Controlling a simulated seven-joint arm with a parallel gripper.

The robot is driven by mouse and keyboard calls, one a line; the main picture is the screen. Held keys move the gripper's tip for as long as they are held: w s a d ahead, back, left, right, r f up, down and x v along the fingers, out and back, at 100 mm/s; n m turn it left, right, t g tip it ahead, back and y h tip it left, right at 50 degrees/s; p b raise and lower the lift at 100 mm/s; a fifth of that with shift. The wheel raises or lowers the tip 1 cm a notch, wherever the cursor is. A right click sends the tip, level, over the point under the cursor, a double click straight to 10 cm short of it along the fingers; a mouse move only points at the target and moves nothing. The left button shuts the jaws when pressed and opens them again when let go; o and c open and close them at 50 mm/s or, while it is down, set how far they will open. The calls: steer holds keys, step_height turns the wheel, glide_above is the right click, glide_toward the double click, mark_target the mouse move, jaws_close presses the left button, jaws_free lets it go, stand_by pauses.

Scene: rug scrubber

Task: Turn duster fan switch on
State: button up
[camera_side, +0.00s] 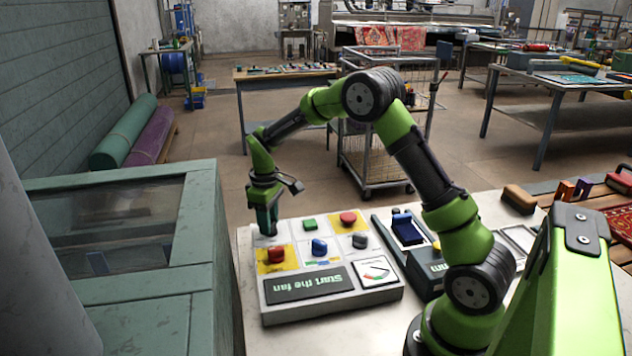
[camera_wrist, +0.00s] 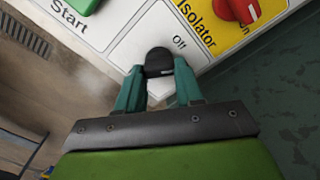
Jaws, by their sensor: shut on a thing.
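The light control panel (camera_side: 335,308) lies on the table with several controls and a dark sign reading "Start the fan", upside down in the side view. My gripper (camera_side: 267,228) points down at the panel's far left corner. In the wrist view its teal fingers (camera_wrist: 159,82) are shut on a black knob (camera_wrist: 159,60), one on each side. "Off" is printed beside this knob; no fan name is readable there. The side view hides the knob behind the fingers. A red isolator knob (camera_wrist: 240,8) on yellow and a green Start button (camera_wrist: 84,4) are nearby.
On the panel are also a blue knob (camera_side: 319,247), a dark knob (camera_side: 360,240), a red button (camera_side: 348,218) and a gauge (camera_side: 375,271). A dark box with a blue part (camera_side: 408,229) stands right of the panel. A green cabinet (camera_side: 190,240) stands close on the left.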

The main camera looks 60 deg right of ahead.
steer(key=m, duration=0.5)
steer(key=shift+d+r, duration=0.1)
steer(key=shift+m, duration=0.4)
steer(key=o, duration=1)
steer(key=shift+o, duration=0.2)
step_height(320, 180, up, 17)
